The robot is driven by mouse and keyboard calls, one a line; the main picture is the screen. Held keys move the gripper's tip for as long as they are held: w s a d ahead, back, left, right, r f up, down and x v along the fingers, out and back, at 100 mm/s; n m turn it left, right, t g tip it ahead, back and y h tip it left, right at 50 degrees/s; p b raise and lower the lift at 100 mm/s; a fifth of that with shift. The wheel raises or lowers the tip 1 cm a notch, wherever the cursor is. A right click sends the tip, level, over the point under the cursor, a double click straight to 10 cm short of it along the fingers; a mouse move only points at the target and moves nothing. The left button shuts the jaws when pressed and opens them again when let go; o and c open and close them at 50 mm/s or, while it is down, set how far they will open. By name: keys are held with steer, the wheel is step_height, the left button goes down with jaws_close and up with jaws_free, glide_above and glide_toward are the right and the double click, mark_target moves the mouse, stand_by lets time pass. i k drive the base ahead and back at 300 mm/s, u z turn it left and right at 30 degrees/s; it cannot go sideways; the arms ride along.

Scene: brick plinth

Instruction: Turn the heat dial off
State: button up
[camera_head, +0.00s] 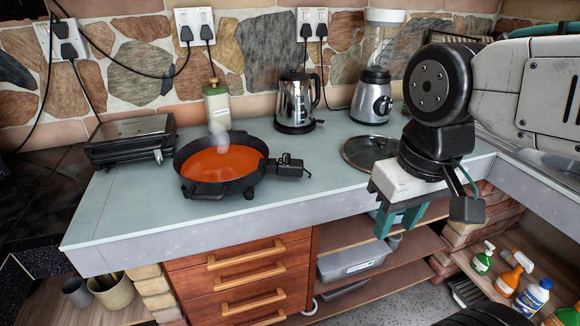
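A black electric skillet (184,172) stands on the grey counter, filled with orange-red liquid (222,163) and giving off faint steam. A black control unit (290,168) sticks out from its right side, with a small knob-like part on top. Any dial markings are too small to read. My gripper (399,220), with green fingers, hangs at the counter's front edge, right of the skillet and apart from it. Its fingers are spread and nothing shows between them.
A glass lid (370,150) lies right of the skillet, behind my gripper. A kettle (297,100), blender (372,95), oil bottle (217,105) and grill press (130,140) stand along the back. The counter's front (335,195) is clear. Spray bottles (510,275) stand low right.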

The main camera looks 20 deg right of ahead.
mark_target(285, 157)
steer(key=k, duration=0.65)
steer(key=u, duration=0.55)
steer(key=i, duration=0.5)
steer(key=u, duration=0.55)
steer(key=i, duration=1.05)
steer(key=z, duration=0.65)
